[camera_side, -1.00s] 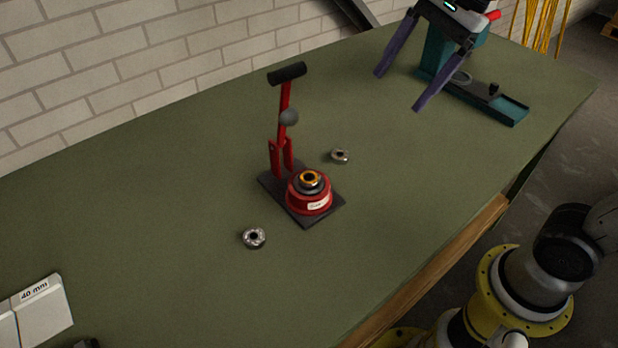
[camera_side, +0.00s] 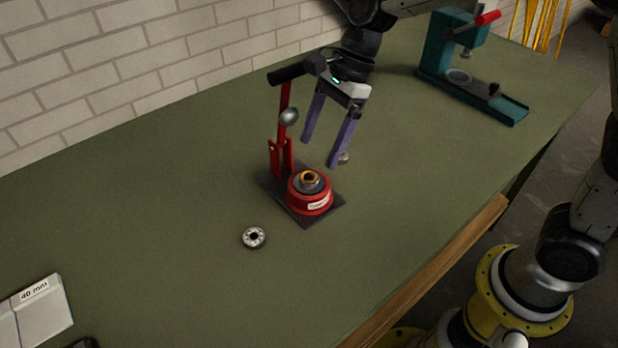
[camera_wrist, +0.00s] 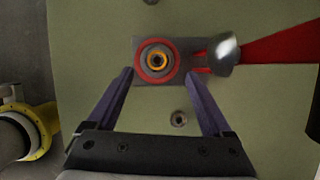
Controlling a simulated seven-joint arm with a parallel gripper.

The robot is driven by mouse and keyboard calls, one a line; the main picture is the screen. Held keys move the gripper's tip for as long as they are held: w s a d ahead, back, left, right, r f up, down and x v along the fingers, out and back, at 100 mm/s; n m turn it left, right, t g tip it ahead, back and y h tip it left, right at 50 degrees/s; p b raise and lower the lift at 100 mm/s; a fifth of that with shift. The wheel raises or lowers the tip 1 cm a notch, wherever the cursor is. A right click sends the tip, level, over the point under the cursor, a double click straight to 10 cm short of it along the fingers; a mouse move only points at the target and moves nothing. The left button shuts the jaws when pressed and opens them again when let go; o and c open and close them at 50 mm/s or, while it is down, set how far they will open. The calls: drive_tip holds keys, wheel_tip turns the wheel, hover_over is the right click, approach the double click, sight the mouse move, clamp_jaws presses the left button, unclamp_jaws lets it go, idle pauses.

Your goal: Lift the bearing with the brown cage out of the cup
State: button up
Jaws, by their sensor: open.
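The bearing with the brown cage (camera_side: 310,177) sits in the red cup (camera_side: 313,205) on a dark base plate, its orange-brown ring facing up. In the wrist view the bearing (camera_wrist: 158,60) shows inside the red cup rim (camera_wrist: 139,70), ahead of the fingertips. My gripper (camera_side: 320,154) is open and empty, its purple fingers pointing down, above and slightly behind the cup. In the wrist view my gripper (camera_wrist: 158,75) has its fingers spread to either side of the cup, not touching the bearing.
A red lever (camera_side: 283,135) with a black handle and grey ball (camera_side: 289,117) stands behind the cup, close to my gripper. One loose bearing (camera_side: 254,237) lies in front; another (camera_side: 344,158) is partly hidden by a finger. A teal press (camera_side: 447,60) stands back right. A white box (camera_side: 35,315) lies front left.

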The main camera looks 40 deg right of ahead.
sight(308, 177)
drive_tip(key=shift+s+x, duration=0.1)
drive_tip(key=shift+x, duration=1.35)
drive_tip(key=shift+s+x, duration=0.15)
drive_tip(key=shift+x, duration=1.25)
drive_tip(key=shift+a, duration=0.15)
clamp_jaws()
drive_tip(key=shift+r, duration=0.1)
